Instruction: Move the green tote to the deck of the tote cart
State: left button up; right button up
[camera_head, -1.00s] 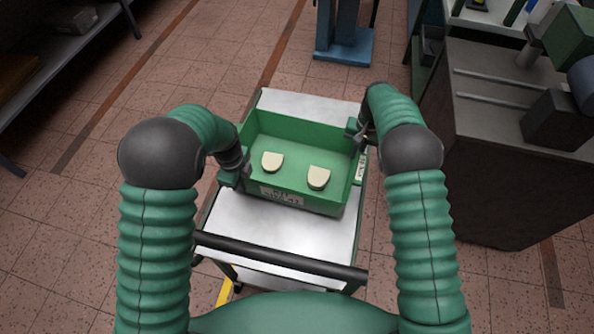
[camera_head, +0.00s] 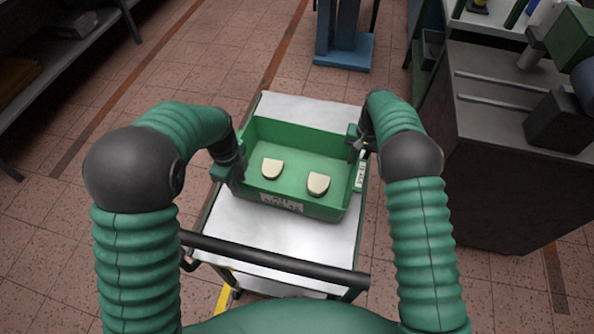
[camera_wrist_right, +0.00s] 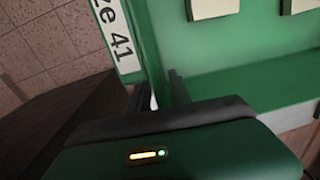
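The green tote (camera_head: 318,146) rests on the deck (camera_head: 285,240) of the tote cart. Two pale shoe-last pieces, one left (camera_head: 272,169) and one right (camera_head: 318,184), lie in it. My left gripper (camera_head: 238,180) is at the tote's left wall; its fingers are too small and dark to read. My right gripper (camera_head: 359,146) is at the right wall. In the right wrist view the right gripper's dark fingers (camera_wrist_right: 160,97) stand apart on either side of the tote's rim, beside a white "41" label (camera_wrist_right: 117,37).
The cart's dark handle bar (camera_head: 275,258) crosses in front of me. A dark bench (camera_head: 490,150) stands close on the right. A blue stand (camera_head: 343,50) is behind, and a grey shelf (camera_head: 65,50) is far left. Bare deck shows before and behind the tote.

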pick_arm(q)
jog(key=r, duration=0.5)
jog(key=shift+s+r, duration=0.2)
jog(key=shift+r, duration=0.2)
pick_arm(e)
notch_tip(320, 180, up, 12)
jog(key=shift+d, duration=0.4)
jog(key=shift+s, duration=0.1)
